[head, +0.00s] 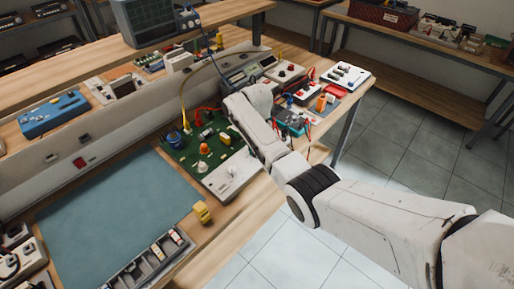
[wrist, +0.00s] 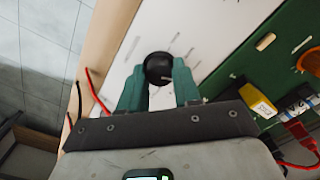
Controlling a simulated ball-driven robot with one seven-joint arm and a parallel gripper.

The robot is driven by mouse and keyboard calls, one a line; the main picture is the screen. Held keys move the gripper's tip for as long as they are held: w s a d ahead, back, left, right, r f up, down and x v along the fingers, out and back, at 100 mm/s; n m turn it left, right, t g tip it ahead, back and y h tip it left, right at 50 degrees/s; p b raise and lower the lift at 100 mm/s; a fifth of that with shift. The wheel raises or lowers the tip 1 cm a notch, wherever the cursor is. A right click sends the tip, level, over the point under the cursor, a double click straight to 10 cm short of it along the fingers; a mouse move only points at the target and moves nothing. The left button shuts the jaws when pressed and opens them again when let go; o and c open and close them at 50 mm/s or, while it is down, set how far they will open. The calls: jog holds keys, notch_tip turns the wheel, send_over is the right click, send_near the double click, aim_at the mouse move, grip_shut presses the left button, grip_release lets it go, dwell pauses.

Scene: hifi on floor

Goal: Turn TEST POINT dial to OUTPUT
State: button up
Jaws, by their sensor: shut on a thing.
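The black round dial (wrist: 158,68) sits on a white panel (wrist: 215,22) in the wrist view. Faint marks surround the dial, but their words are too small to read. A small light mark shows on the dial, and which label it points at I cannot tell. My gripper (wrist: 160,72) has its two green fingers on either side of the dial, shut on it. In the head view the white panel (head: 230,180) adjoins the green circuit board (head: 180,152). My arm hides the gripper's fingers there.
On the board are a yellow block (wrist: 263,107), an orange knob (wrist: 310,61) and a red lead (wrist: 300,132). A blue-grey mat (head: 120,215) lies to the left in the head view. A small yellow object (head: 202,212) lies near the bench's front edge. Instruments and leads crowd the right.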

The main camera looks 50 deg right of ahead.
jog(key=o, duration=1.1)
jog(key=shift+c, duration=0.2)
jog(key=shift+r, duration=0.1)
notch_tip(320, 180, up, 11)
jog(key=shift+f+b, duration=0.2)
jog(key=shift+b, duration=0.2)
jog(key=s+a+f, duration=0.1)
jog(key=a+f, duration=0.1)
jog(key=s+a+f+n, duration=0.1)
jog(key=a+f, duration=0.1)
jog(key=s+a+f+n+t, duration=0.1)
jog(key=a+f, duration=0.1)
jog(key=a, duration=0.1)
jog(key=shift+s+f, duration=0.1)
jog(key=shift+s, duration=0.1)
jog(key=s+a+f+n+t, duration=0.2)
jog(key=s+a+f+n, duration=0.15)
jog(key=s+a, duration=0.4)
jog(key=s+a+r+n+t, duration=0.1)
jog(key=s+a+r+n, duration=0.1)
jog(key=s, duration=0.5)
jog(key=s+a+r+n+t, duration=0.1)
jog(key=s+a, duration=0.2)
jog(key=s, duration=0.4)
jog(key=s+d+f+g, duration=0.2)
jog(key=s+f+g, duration=0.2)
jog(key=s, duration=0.6)
notch_tip(320, 180, down, 2)
jog(key=shift+f, duration=0.1)
